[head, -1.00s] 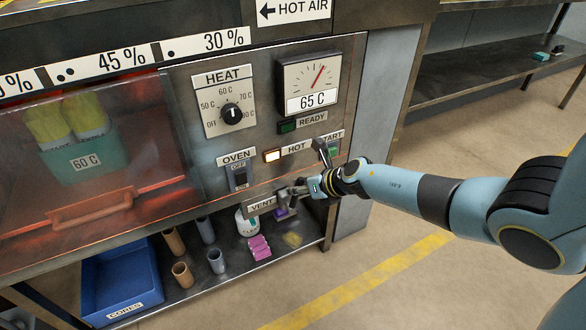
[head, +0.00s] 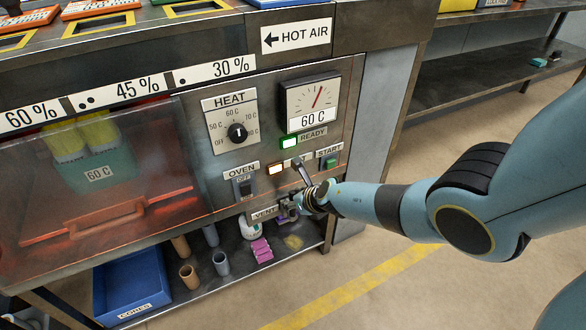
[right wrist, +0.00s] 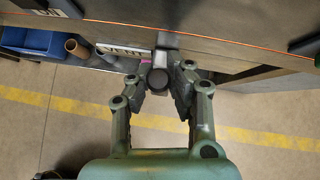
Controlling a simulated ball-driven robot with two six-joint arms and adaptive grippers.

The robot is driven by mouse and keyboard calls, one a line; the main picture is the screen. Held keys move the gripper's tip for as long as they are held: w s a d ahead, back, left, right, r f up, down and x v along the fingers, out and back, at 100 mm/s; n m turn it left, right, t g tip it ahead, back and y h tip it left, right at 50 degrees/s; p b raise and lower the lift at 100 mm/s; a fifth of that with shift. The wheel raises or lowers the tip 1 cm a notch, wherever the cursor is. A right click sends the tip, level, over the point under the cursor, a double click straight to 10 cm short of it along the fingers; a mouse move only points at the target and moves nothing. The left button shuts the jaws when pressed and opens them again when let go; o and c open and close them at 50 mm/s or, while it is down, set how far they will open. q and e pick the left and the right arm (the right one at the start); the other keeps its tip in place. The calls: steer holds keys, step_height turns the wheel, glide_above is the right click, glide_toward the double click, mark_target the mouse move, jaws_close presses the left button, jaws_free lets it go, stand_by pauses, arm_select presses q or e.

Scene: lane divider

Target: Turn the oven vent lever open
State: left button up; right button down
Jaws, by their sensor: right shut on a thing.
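The oven vent lever (right wrist: 158,79) shows in the right wrist view as a dark round-ended piece in front of the panel, between my gripper's fingers. My right gripper (head: 291,209) is at the lower right of the oven panel, beside the VENT label (head: 264,213). It also shows in the right wrist view (right wrist: 164,76), shut on the lever. In the head view the gripper hides most of the lever, so its exact angle is hard to tell. My left gripper is not in view.
The panel carries a HEAT dial (head: 237,132), a gauge (head: 311,102) reading 60 C, a lit green READY lamp (head: 289,141) and an OVEN switch (head: 246,187). Below, a shelf holds a blue bin (head: 130,286) and several tubes. The floor at right is clear.

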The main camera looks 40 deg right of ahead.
steer(key=c, duration=1.2)
jaws_free()
steer(key=shift+a+f, duration=0.1)
steer(key=shift+a, duration=0.25)
steer(key=shift+d, duration=0.1)
steer(key=shift+s, duration=0.1)
steer(key=shift+s+r, duration=0.25)
steer(key=shift+r, duration=0.1)
steer(key=s, duration=1.2)
steer(key=shift+a+r, duration=0.1)
steer(key=shift+a, duration=0.2)
steer(key=shift+s, duration=0.15)
